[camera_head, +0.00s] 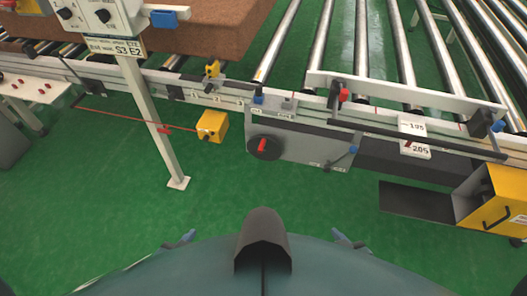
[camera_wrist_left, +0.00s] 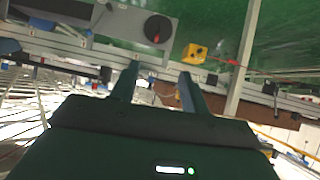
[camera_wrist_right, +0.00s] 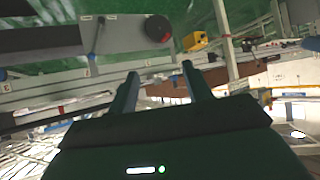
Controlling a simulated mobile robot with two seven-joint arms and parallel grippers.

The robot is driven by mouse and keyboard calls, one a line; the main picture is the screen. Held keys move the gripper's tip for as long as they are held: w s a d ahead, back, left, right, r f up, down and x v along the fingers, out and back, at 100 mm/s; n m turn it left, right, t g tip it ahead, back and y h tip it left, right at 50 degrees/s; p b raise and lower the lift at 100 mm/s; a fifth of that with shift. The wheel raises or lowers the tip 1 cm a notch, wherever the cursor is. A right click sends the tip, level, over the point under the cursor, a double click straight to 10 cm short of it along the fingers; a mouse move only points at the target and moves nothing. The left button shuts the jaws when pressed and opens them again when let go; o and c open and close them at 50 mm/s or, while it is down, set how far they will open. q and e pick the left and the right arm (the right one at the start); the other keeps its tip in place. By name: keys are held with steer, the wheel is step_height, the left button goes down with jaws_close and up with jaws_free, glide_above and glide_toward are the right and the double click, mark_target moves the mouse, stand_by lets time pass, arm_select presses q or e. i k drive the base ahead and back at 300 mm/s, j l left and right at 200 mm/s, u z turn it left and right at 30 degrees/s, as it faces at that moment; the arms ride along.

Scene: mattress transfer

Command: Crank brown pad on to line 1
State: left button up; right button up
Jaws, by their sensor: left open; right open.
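The brown pad (camera_head: 225,32) lies on the roller conveyor at the top of the head view; its far part is cut off by the frame. A black round crank wheel with a red handle (camera_head: 264,146) sits on a grey box on the conveyor's near side. The wheel also shows in the left wrist view (camera_wrist_left: 158,29) and the right wrist view (camera_wrist_right: 158,28). My left gripper (camera_wrist_left: 158,76) is open and empty, apart from the wheel. My right gripper (camera_wrist_right: 160,76) is also open and empty. Both are low in the head view, with only small parts showing.
Bare metal rollers (camera_head: 313,40) stretch right of the pad. A control panel on a white post (camera_head: 150,115) stands at left. A small yellow box (camera_head: 212,126) hangs beside the wheel; a larger yellow box (camera_head: 490,198) is at right. Green floor before me is clear.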

mark_target(262, 155)
steer(key=k+j, duration=0.1)
steer(key=j, duration=1.6)
steer(key=i+j, duration=0.1)
steer(key=i, duration=0.25)
steer(key=i+j, duration=0.1)
steer(key=i, duration=0.25)
